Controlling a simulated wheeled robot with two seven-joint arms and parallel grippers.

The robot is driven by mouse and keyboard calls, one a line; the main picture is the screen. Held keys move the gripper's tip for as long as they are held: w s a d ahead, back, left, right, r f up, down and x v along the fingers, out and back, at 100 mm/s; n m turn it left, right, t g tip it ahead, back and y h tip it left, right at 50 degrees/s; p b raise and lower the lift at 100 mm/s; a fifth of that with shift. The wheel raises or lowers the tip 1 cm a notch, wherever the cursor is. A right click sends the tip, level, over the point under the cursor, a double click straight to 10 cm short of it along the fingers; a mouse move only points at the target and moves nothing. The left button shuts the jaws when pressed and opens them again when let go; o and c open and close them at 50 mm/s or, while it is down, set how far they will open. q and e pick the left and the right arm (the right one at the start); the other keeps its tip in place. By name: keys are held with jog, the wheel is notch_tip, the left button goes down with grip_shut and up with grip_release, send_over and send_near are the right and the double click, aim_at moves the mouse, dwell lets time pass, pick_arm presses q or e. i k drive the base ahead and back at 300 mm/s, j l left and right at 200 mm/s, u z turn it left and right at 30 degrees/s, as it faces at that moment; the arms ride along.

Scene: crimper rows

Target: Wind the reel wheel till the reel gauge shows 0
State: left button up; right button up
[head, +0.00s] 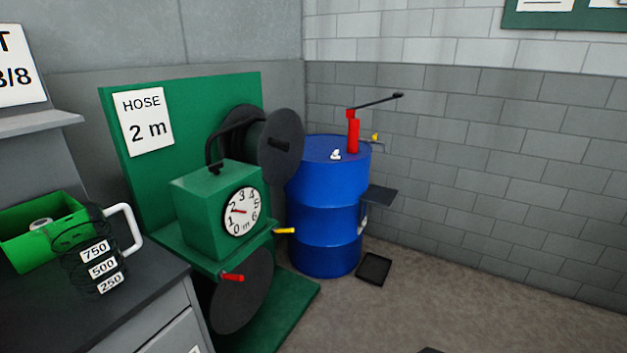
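The reel stands against a green backboard (200,100) with a sign reading HOSE 2 m (147,121). Its green box (192,209) carries a round white reel gauge (240,212). The gauge's red needle points left, near the 2. Below the box is a dark round reel wheel (243,300) with a red handle (232,277) on its upper left part. A yellow handle (285,231) sticks out to the right of the box. The dark hose drum (281,147) is behind and above the box. Neither gripper shows in the head view.
A dark-topped bench (150,285) at the left holds a green bin (40,245) and a jug (95,250). A blue barrel (325,220) with a red pump (353,135) stands right of the reel. A dark tray (373,268) lies on the floor, which is clear further right.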

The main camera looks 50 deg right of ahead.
aim_at(281, 143)
jog(key=z, duration=1.35)
jog(key=i+l+u, duration=0.1)
jog(key=u, duration=0.35)
jog(key=i+l+u, duration=0.1)
jog(key=u, duration=0.35)
jog(key=l+u, duration=0.3)
jog(key=u, duration=0.15)
jog(key=i+l+u, duration=0.1)
jog(key=u, duration=0.35)
jog(key=k+l, duration=0.05)
jog(key=l, duration=0.05)
